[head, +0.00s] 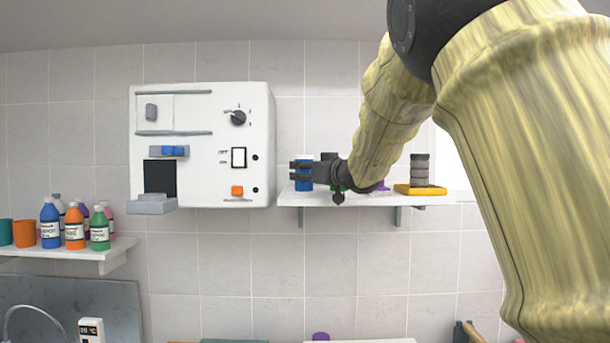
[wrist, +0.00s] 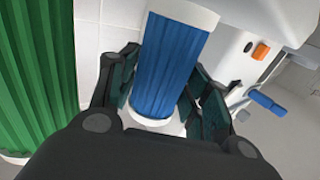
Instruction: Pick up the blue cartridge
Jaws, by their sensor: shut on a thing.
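The blue cartridge (head: 304,174) is at the left end of the white wall shelf in the head view. In the wrist view the blue cartridge (wrist: 168,65) is a ribbed blue cylinder with white end caps, between my two fingers. My gripper (head: 301,172) reaches in from the right and is shut on it; my gripper (wrist: 160,95) also shows in the wrist view with a finger on each side. I cannot tell whether the cartridge's base touches the shelf.
A green ribbed cartridge (wrist: 38,75) stands close beside my gripper. The shelf (head: 290,198) also holds a dark stack (head: 419,169) on a yellow base (head: 420,190). A white wall machine (head: 205,125) is just left of the shelf. Bottles (head: 50,224) stand on a lower left shelf.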

